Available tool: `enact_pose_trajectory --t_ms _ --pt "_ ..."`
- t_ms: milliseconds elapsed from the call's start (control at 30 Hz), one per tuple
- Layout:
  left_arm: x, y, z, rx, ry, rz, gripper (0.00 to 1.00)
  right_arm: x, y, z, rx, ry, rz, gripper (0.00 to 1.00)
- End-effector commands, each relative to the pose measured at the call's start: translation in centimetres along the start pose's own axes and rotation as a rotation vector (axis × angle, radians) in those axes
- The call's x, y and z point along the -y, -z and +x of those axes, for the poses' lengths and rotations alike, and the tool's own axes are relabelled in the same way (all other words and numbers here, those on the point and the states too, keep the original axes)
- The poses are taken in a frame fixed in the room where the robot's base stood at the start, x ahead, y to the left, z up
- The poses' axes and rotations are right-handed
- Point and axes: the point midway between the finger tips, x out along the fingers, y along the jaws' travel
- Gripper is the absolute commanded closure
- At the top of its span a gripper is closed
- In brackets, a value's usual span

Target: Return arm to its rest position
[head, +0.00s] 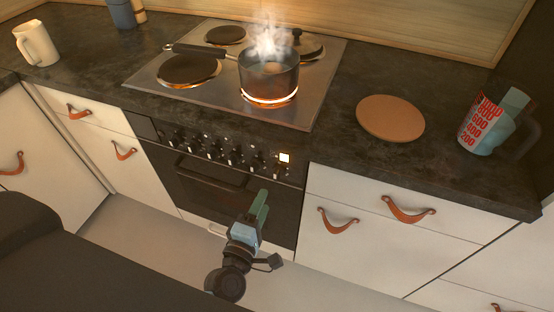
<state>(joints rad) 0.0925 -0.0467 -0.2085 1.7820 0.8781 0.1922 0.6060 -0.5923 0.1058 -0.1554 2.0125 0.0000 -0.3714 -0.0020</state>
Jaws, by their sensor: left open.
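My left gripper (257,211) is in front of the oven, below the row of knobs, and its arm comes in from the lower left. It is open, with nothing seen between its fingers, and it is apart from the counter. My right gripper is not in view. The stove (222,105) stands behind it, with a dark saucepan (262,82) on a glowing front burner. Steam rises from the pan, and a round pale thing shows inside it.
A round wooden board (390,118) and a measuring jug (488,122) with red markings stand on the counter right of the stove. A white mug (36,44) stands at the far left. Drawers with leather pulls (408,211) flank the oven (222,182). Floor shows below.

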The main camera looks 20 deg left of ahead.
Motion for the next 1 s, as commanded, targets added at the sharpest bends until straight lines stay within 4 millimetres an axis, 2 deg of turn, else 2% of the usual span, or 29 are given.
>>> enact_pose_trajectory --t_ms 200,267,333,467,600,700,800,900,1000 --pt "0.1 0.0 -0.3 0.007 0.009 0.021 0.45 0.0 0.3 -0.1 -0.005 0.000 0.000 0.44" --pt "0.3 -0.1 -1.1 0.023 0.025 0.071 0.45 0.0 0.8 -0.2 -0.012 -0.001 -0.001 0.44" --pt "0.9 -0.2 -2.8 0.060 0.063 0.176 0.45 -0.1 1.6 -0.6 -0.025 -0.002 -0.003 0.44" --pt "2.5 -0.5 -7.8 0.182 0.170 0.486 0.45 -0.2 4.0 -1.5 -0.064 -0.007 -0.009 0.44" --pt "4.4 -0.1 -14.5 0.359 0.296 0.866 0.45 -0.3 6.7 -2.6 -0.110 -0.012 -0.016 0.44" --pt "5.5 0.7 -19.1 0.487 0.373 1.109 0.45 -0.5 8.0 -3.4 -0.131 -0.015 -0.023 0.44" --pt "6.2 1.8 -23.0 0.598 0.433 1.303 0.45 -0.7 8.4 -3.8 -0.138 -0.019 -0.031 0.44" --pt "6.6 2.6 -25.6 0.680 0.473 1.434 0.45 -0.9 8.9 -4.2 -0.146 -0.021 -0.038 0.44" --pt "6.8 3.1 -27.1 0.726 0.495 1.502 0.45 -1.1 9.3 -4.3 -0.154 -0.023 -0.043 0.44"
